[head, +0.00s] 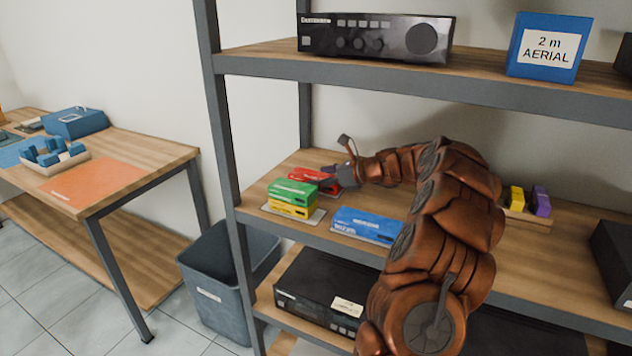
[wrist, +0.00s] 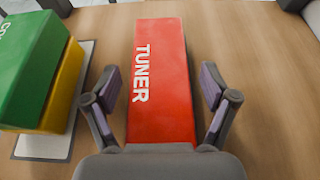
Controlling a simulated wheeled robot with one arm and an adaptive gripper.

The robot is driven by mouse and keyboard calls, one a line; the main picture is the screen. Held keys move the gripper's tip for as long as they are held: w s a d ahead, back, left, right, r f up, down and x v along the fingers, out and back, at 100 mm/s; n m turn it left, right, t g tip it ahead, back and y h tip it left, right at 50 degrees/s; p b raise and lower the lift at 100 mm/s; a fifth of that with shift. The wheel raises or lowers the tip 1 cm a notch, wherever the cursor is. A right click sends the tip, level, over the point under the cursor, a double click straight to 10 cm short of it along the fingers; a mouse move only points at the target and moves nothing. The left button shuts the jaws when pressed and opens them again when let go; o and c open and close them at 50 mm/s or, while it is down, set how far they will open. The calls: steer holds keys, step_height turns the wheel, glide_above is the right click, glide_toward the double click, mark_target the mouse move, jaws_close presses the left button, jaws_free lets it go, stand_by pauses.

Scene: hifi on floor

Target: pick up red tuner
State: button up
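The red tuner (wrist: 162,85) is a long red box with white "TUNER" lettering. It lies on the wooden middle shelf, and it also shows in the head view (head: 308,175), partly hidden by my gripper. My gripper (wrist: 160,90) is open, with one finger on each side of the tuner. Gaps of bare wood show between the fingers and its sides. In the head view my gripper (head: 338,170) reaches in from the right at the tuner.
A green box (head: 292,190) on a yellow box (head: 290,208) stands on a white mat just left of the tuner. A blue box (head: 366,223) lies in front. The upper shelf (head: 480,80) runs above. Bare wood lies right of the tuner.

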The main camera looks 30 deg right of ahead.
steer(key=c, duration=1.2)
steer(key=shift+c, duration=0.4)
steer(key=shift+r, duration=0.1)
